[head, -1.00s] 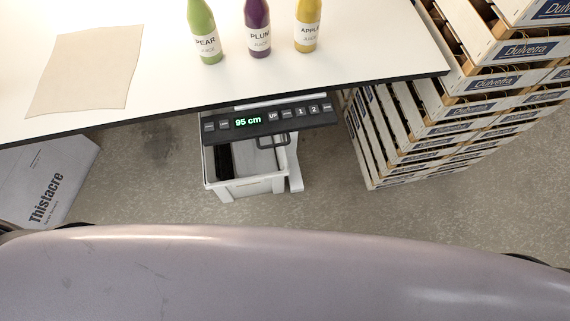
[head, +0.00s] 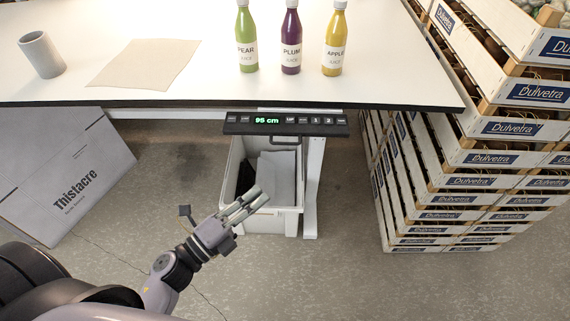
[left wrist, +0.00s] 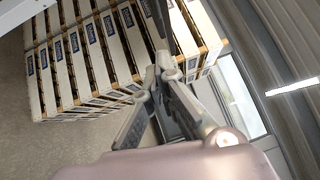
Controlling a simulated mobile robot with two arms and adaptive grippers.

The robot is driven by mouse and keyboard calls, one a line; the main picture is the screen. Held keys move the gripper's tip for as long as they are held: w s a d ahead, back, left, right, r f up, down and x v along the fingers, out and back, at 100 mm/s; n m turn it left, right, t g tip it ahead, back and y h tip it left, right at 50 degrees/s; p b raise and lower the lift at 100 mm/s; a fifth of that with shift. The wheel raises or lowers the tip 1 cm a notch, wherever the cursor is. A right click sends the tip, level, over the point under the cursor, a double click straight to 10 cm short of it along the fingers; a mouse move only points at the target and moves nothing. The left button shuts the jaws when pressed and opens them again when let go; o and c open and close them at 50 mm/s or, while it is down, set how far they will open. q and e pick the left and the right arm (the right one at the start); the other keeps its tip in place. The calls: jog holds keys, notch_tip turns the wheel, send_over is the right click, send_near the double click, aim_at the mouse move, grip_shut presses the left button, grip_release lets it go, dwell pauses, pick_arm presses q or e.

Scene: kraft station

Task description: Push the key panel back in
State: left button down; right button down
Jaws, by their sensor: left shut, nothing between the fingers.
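The key panel (head: 285,124) is a dark strip under the table's front edge, with a green "95 cm" display and a row of buttons. It sticks out in front of the table edge, and a handle-like loop hangs beneath it. My left gripper (head: 250,202) is below and to the left of the panel, apart from it, in front of the white bin. Its fingers are shut and empty. In the left wrist view the fingers (left wrist: 160,80) point toward crates, and the panel cannot be made out there. My right gripper is not in view.
The white table (head: 420,85) holds green, purple and yellow juice bottles, a brown sheet (head: 143,63) and a grey cup (head: 42,55). A white bin (head: 270,222) stands under the panel. Stacked crates (head: 500,130) stand right; a grey "Thistacre" box (head: 65,170) leans left.

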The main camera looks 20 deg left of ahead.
aim_at(284, 131)
pick_arm(q)
jog(key=w+d+r+p, duration=0.1)
jog(key=w+d+p, duration=0.1)
jog(key=w, duration=0.9)
jog(key=shift+d+r+p, duration=0.4)
jog(key=shift+p, duration=0.15)
jog(key=w, duration=0.2)
jog(key=w+a+b, duration=0.1)
jog(key=w, duration=0.2)
jog(key=w+a, duration=0.1)
jog(key=w, duration=0.2)
jog(key=shift+w+a+f+b, duration=0.15)
jog(key=shift+b, duration=0.25)
jog(key=shift+w+a, duration=0.1)
jog(key=shift+w, duration=0.2)
jog(key=shift+r, duration=0.25)
jog(key=shift+a, duration=0.1)
